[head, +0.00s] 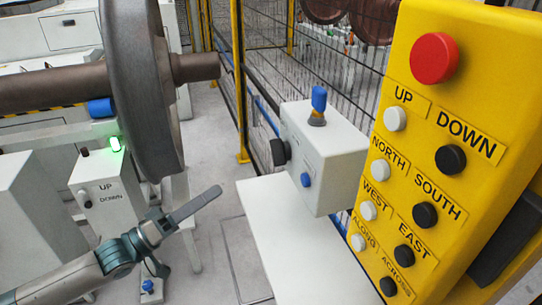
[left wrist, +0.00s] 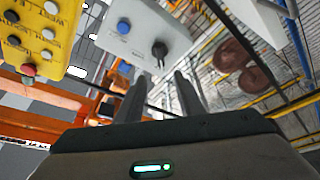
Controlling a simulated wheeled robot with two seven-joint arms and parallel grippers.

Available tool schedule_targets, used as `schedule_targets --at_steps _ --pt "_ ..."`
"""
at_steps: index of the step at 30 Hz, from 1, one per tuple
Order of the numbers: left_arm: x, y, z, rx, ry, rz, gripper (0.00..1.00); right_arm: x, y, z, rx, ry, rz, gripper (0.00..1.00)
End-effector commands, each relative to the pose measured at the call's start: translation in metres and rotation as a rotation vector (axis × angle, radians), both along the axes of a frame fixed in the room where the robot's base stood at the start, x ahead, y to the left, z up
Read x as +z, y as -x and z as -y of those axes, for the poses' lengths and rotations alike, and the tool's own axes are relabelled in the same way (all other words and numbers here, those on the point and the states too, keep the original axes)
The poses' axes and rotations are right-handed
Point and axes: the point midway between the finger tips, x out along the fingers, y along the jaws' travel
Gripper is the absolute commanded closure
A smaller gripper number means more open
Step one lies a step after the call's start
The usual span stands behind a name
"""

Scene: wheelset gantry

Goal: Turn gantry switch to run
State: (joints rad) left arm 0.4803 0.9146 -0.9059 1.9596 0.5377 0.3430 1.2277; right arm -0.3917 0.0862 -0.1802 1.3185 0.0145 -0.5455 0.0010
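A black knob (head: 279,152), which looks like a rotary switch, sits on the left face of a light grey control box (head: 340,155). Its position and any run marking are too small to read. In the left wrist view the knob (left wrist: 159,49) is on the box (left wrist: 180,28), ahead of the fingertips. My left gripper (head: 212,195) is left of and below the knob, apart from it. In the left wrist view its two fingers (left wrist: 158,82) are spread with nothing between them. My right gripper is not in view.
The box also has a blue-topped part (head: 319,100) and a blue button (head: 305,180). A yellow pendant (head: 487,35) with several buttons stands at right. A large wheelset (head: 140,80) and an UP/DOWN post (head: 110,205) are at left. A mesh fence (head: 270,50) stands behind.

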Motion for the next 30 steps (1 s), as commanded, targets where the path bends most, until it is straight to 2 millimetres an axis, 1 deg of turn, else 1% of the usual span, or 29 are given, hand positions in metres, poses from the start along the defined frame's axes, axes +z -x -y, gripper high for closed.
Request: schedule_targets --at_steps 5,11,17,30 --pt "0.001 -0.002 0.003 0.001 0.0 0.001 0.66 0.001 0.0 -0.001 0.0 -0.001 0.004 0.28" --pt "0.007 -0.011 0.015 0.0 0.002 0.002 0.66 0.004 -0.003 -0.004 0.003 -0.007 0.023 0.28" --pt "0.016 -0.027 0.039 0.0 0.002 0.002 0.66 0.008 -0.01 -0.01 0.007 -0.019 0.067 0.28" --pt "0.037 -0.07 0.103 0.0 0.001 0.002 0.66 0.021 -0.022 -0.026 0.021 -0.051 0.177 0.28"
